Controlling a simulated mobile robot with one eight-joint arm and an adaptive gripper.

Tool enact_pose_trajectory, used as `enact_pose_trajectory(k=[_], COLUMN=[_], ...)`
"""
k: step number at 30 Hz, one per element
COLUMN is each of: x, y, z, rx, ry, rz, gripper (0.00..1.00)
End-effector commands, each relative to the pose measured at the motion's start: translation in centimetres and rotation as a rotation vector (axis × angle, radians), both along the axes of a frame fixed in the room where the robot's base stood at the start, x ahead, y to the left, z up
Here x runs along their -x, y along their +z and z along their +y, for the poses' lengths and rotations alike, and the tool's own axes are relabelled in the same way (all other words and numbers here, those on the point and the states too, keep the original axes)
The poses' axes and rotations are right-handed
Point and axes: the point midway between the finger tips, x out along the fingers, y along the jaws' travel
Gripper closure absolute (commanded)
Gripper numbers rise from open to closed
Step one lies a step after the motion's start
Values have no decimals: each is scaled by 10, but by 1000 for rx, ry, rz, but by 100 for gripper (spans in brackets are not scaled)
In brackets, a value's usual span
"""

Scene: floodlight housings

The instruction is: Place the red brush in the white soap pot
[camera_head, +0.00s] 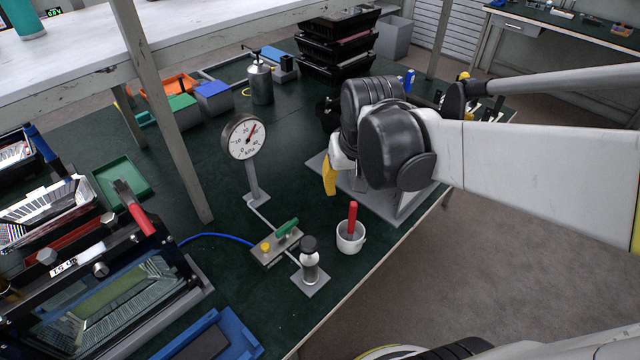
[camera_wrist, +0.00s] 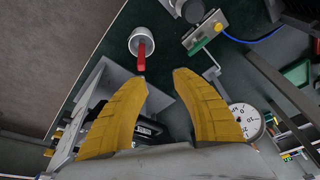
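The red brush (camera_head: 352,218) stands in the white soap pot (camera_head: 350,246), its red handle sticking up above the rim; its lower end is hidden inside. In the wrist view, the brush handle (camera_wrist: 141,57) points out of the pot (camera_wrist: 134,42) toward my gripper (camera_wrist: 160,77). My gripper's two yellow fingers are apart with nothing between them. In the head view, a yellow finger (camera_head: 329,178) shows behind and left of the brush, clear of it; my wrist hides the rest.
A pressure gauge (camera_head: 246,138) on a post stands left of the gripper. A dark-capped bottle (camera_head: 310,262) and a valve block with a green handle (camera_head: 286,228) are left of the pot. The table edge runs close on the pot's right.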

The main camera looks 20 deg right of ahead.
Motion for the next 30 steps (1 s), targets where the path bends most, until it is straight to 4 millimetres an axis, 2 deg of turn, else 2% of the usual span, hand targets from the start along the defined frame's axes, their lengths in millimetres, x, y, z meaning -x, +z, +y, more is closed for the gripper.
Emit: enact_pose_trajectory(k=[1,3,6,10,15,23,26,30], x=[13,27,45,61,69,69,69,69], y=[9,20,30,35,37,37,26,25], z=[16,33,52,69,77,77,77,77], rx=[12,30,48,65,73,74,73,73], ry=[43,98,167,229,263,265,265,265], rz=[-41,-104,-185,-262,-306,-309,-308,-308], gripper=[67,67,67,67,67,67,67,67])
